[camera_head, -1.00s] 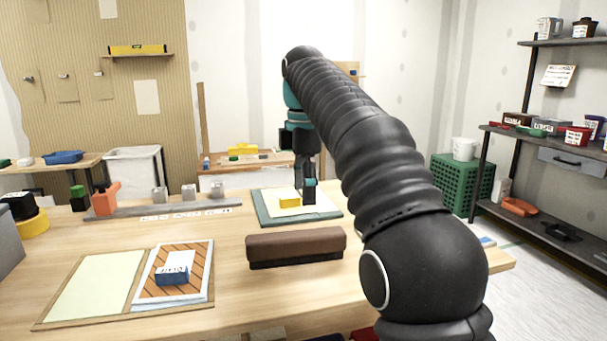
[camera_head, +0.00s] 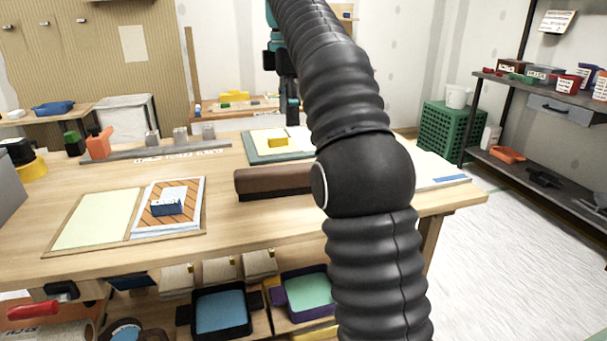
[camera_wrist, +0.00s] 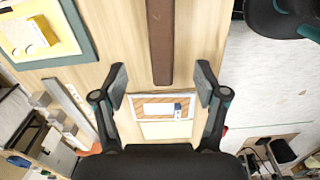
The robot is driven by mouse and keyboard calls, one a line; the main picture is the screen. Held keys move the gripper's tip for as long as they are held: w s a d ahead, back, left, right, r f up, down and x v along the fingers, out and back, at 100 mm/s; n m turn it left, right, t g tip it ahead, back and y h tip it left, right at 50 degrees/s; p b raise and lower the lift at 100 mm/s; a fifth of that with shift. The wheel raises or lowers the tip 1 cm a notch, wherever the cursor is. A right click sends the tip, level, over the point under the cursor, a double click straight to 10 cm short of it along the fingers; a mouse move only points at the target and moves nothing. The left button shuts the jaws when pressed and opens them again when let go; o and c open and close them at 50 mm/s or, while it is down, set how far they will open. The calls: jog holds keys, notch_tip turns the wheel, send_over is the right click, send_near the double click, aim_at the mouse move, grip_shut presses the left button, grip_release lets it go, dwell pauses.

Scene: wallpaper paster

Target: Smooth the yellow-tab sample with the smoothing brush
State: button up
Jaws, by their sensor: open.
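The smoothing brush (camera_head: 270,182), a long brown block with a dark underside, lies on the workbench. My arm hides its right end in the head view. The yellow-tab sample (camera_head: 262,148) is a cream sheet with a yellow block (camera_head: 278,142) on a teal mat (camera_head: 256,158) behind the brush. My gripper (camera_wrist: 162,78) is open and empty. In the wrist view the brush (camera_wrist: 160,40) lies below and between the directions of its fingers, apart from them. The yellow-tab sample (camera_wrist: 58,38) shows at upper left there. In the head view the gripper's tip is partly hidden by my arm.
A striped board with a blue block (camera_head: 166,208) lies at front left beside a pale green panel (camera_head: 92,218). A grey rail with an orange tool (camera_head: 99,144) runs along the back. Trays (camera_head: 221,312) sit under the bench. Shelves (camera_head: 545,160) stand right.

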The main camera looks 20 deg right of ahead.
jog(key=shift+s, duration=0.1)
jog(key=s+f+m+t, duration=0.4)
jog(key=s+m, duration=0.5)
jog(key=s, duration=0.6)
jog(key=s+f+m, duration=0.4)
jog(key=s+f, duration=0.3)
jog(key=f, duration=0.2)
jog(key=s+f+m+t, duration=0.1)
jog(key=s+f+m, duration=0.3)
jog(key=s+f, duration=0.4)
notch_tip(320, 180, down, 2)
jog(key=shift+f+t, duration=0.25)
jog(key=shift+t, duration=0.05)
jog(key=shift+o, duration=0.4)
jog(key=shift+s+a, duration=0.1)
